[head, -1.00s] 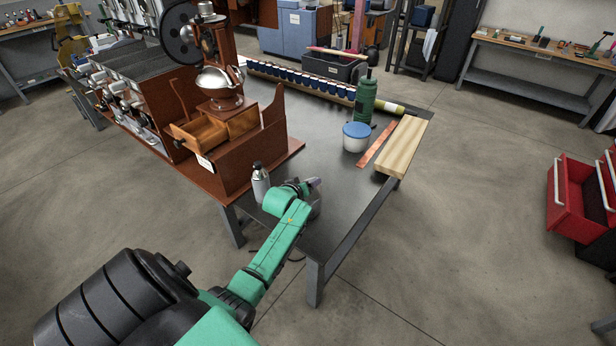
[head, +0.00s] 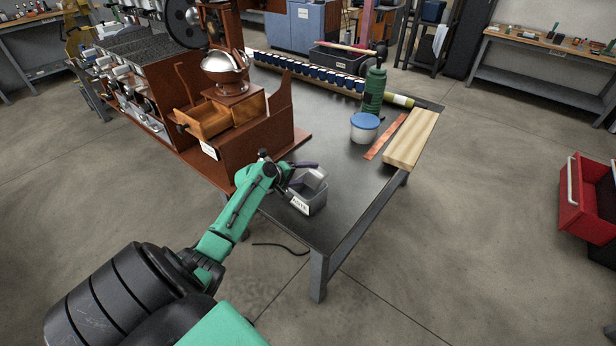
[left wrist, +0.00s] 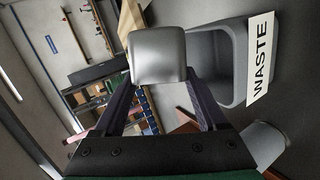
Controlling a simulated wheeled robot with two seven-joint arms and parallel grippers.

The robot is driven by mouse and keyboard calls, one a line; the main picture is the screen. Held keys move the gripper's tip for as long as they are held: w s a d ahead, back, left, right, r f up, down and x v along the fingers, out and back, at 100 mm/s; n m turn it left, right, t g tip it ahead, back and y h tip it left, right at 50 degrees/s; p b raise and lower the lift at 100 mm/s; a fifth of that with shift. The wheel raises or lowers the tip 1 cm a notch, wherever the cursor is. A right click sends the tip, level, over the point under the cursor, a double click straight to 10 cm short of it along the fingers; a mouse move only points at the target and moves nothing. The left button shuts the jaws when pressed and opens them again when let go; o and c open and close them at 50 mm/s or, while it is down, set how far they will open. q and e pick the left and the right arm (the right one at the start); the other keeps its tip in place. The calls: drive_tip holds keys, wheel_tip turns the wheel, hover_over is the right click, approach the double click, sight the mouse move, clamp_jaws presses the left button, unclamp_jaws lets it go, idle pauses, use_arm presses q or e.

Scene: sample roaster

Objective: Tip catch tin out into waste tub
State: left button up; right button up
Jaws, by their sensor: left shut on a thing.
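The grey waste tub (head: 318,201) with a white label stands near the front left of the dark table. It also shows in the left wrist view (left wrist: 234,62), where the label reads WASTE. My left gripper (head: 297,172) is shut on the silver catch tin (head: 313,179), which it holds at the tub's mouth, tilted. In the left wrist view the tin (left wrist: 157,56) sits between the two dark fingers, beside the tub opening. The tin's inside and any contents are hidden. My right gripper is not in view.
The table's front right is clear.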

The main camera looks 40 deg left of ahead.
use_arm(q)
drive_tip(key=a+n+t+h+b, duration=0.1)
drive_tip(key=n+b, duration=0.1)
drive_tip(key=b, duration=0.1)
drive_tip(key=f+n+h+b, duration=0.1)
drive_tip(key=n+b, duration=0.1)
drive_tip(key=b, duration=0.1)
drive_tip(key=a+f+n+t+h+b, duration=0.1)
drive_tip(key=h+b, duration=0.1)
drive_tip(key=b, duration=0.2)
drive_tip(key=shift+s+a+n+t, duration=0.1)
drive_tip(key=shift+a+n+t, duration=0.2)
drive_tip(key=shift+a+n, duration=0.1)
idle(1.2)
wheel_tip(320, 180, up, 3)
drive_tip(key=p, duration=0.2)
drive_tip(key=shift+r+p, duration=0.1)
drive_tip(key=shift+p, duration=0.3)
drive_tip(key=shift+d, duration=0.1)
